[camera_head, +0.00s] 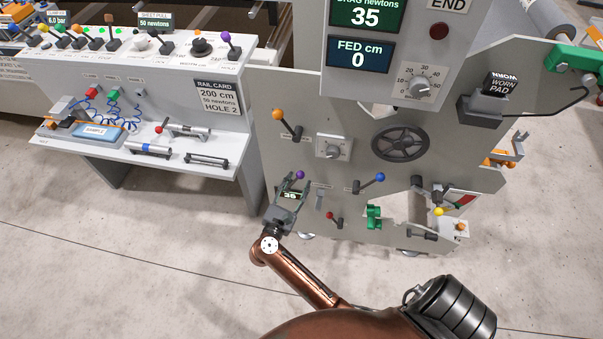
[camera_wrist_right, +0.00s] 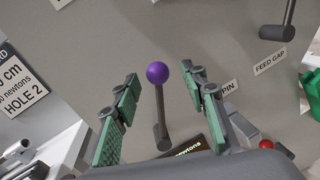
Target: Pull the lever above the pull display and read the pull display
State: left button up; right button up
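A lever with a purple knob (camera_head: 299,175) stands on the grey machine panel. A small dark display (camera_head: 289,195) is just below it, partly covered by my right gripper; its digits look like 35. In the wrist view the purple knob (camera_wrist_right: 157,73) sits between the two spread fingers of my right gripper (camera_wrist_right: 160,76), with a gap on each side. The display (camera_wrist_right: 188,152) shows there only in part, with the word newtons. In the head view my right gripper (camera_head: 293,181) is open around the lever. My left gripper is not in view.
A red-knobbed lever (camera_head: 331,216) and a blue-knobbed lever (camera_head: 379,177) are to the right. A handwheel (camera_head: 400,143) and a large display reading 35 newtons (camera_head: 366,15) are higher. The left console (camera_head: 130,80) has another purple-knobbed lever (camera_head: 232,49) and a 50 newtons display (camera_head: 155,20).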

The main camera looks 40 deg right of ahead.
aim_at(301, 175)
jog(key=shift+x, duration=1.2)
jog(key=shift+w+d, duration=0.45)
jog(key=shift+w, duration=0.2)
jog(key=shift+s+d, duration=0.1)
jog(key=shift+d, duration=0.1)
jog(key=shift+c, duration=0.3)
grip_shut()
